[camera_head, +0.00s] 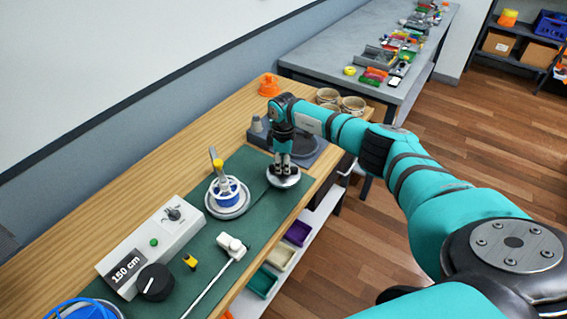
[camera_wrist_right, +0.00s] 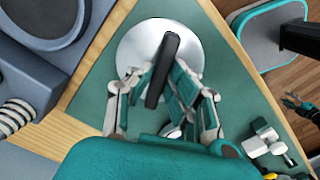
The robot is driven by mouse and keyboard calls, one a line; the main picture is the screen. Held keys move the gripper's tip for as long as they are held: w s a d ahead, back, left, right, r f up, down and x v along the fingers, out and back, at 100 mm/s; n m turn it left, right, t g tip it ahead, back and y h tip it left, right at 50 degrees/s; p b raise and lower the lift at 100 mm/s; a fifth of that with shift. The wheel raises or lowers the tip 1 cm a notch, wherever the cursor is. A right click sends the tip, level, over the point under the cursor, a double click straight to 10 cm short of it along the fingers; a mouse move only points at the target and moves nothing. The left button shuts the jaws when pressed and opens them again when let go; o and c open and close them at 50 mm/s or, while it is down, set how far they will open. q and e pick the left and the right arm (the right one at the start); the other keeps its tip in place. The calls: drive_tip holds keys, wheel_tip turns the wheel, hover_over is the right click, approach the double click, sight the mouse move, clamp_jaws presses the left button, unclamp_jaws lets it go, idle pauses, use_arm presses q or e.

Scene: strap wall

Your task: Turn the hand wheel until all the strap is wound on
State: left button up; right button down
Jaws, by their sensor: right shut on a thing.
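A silver disc (camera_head: 283,179) lies on the green mat. In the right wrist view the silver disc (camera_wrist_right: 185,30) carries an upright black bar (camera_wrist_right: 163,70) across it. I take this to be the hand wheel. My right gripper (camera_wrist_right: 163,82) is over it with its fingers shut on the black bar. In the head view my right gripper (camera_head: 283,158) hides most of the bar. A blue and white spool (camera_head: 226,190) with a yellow-topped post stands on a silver plate beside it. I cannot clearly make out the strap. A small teal claw, perhaps my left gripper (camera_wrist_right: 298,105), shows far off in the wrist view.
A white block (camera_head: 231,246) with a thin pale rod and a small yellow-black part (camera_head: 190,262) are on the mat (camera_head: 258,222). A grey fixture (camera_head: 309,145) stands behind the disc.

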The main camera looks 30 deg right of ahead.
drive_tip(key=shift+r, duration=0.1)
drive_tip(key=c, duration=1.3)
unclamp_jaws()
wheel_tip(320, 180, up, 12)
drive_tip(key=shift+f, duration=0.1)
